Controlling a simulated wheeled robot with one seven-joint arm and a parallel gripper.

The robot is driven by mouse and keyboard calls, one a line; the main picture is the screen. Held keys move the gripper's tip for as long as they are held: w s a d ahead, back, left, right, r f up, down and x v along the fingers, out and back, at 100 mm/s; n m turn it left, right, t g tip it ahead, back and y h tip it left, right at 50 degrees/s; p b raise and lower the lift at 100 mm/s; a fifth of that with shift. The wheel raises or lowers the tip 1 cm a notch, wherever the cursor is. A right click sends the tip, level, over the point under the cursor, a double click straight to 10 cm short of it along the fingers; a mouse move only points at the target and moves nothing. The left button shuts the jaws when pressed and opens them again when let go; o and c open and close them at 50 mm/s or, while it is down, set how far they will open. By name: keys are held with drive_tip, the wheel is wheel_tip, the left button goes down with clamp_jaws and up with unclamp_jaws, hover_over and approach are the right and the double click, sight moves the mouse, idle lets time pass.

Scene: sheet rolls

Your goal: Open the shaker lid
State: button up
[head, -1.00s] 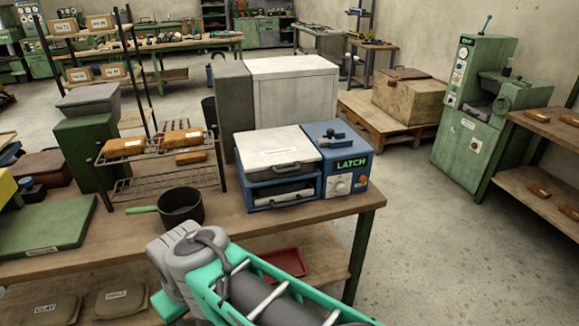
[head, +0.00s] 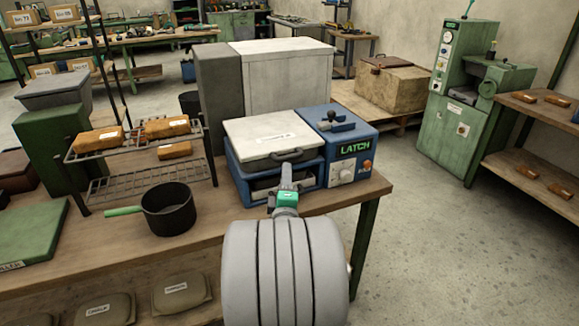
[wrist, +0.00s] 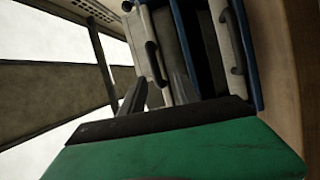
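The shaker (head: 232,180) is a blue box on the bench with a white lid (head: 262,133) lying flat on top. A dark handle (head: 293,156) is on the lid's front edge; it also shows in the wrist view (wrist: 154,62). A blue panel beside it carries a LATCH display (head: 354,147), a knob and a dark latch-like part (head: 337,124) on top. My gripper (head: 288,178) is at the shaker's front, just below the lid handle. In the wrist view my gripper (wrist: 156,88) has its fingers apart, with the handle ahead between them. Contact cannot be told.
A lower front panel with its own handle (wrist: 232,40) shows in the wrist view. A black pot (head: 168,208) with a green handle and a wire rack (head: 140,180) holding orange-brown blocks stand left. A large white cabinet (head: 285,80) is behind the shaker. Floor is open at right.

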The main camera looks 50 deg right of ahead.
sight(290, 159)
drive_tip(key=shift+h, duration=0.3)
drive_tip(key=x, duration=0.7)
drive_tip(key=shift+s+d+r+p, duration=0.2)
drive_tip(key=shift+d+r+p, duration=0.15)
drive_tip(key=shift+d, duration=0.15)
clamp_jaws()
idle(0.6)
